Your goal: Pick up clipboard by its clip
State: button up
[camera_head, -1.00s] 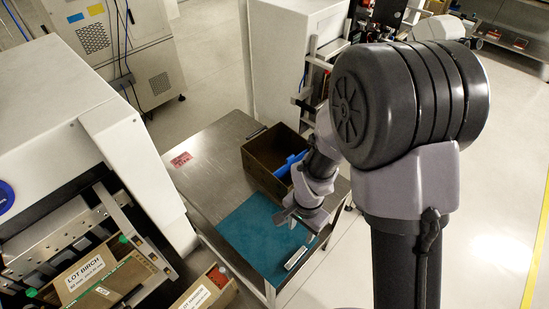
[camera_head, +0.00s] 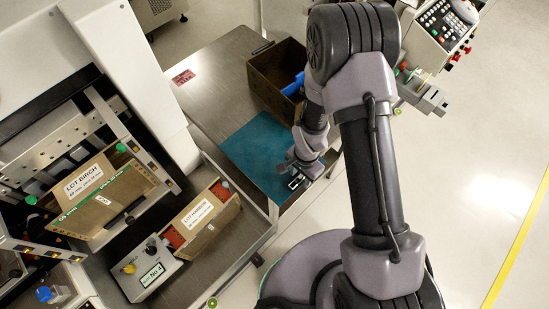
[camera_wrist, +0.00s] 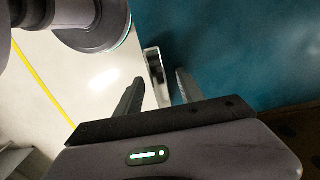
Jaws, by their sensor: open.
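A flat teal sheet (camera_head: 256,152) lies on the front part of the metal table; I cannot tell whether it is a mat or the clipboard's board. A small silver clip-like piece (camera_head: 297,182) sits at its near right edge. In the wrist view the silver piece (camera_wrist: 154,66), with a dark slot, lies at the border of the teal surface (camera_wrist: 235,45). My gripper (camera_wrist: 158,76) is open, one finger on each side of the lower end of this piece, with no grip on it. In the head view my gripper (camera_head: 298,172) partly covers the piece.
A brown box (camera_head: 272,86) with a blue item (camera_head: 293,85) stands behind the teal sheet. A pink label (camera_head: 183,77) lies on the metal table (camera_head: 205,105). Lot boxes (camera_head: 200,218) stand at the left. Open floor (camera_head: 470,170) lies to the right.

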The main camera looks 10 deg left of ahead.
jog(key=shift+r, duration=0.1)
jog(key=shift+c, duration=0.2)
grip_shut()
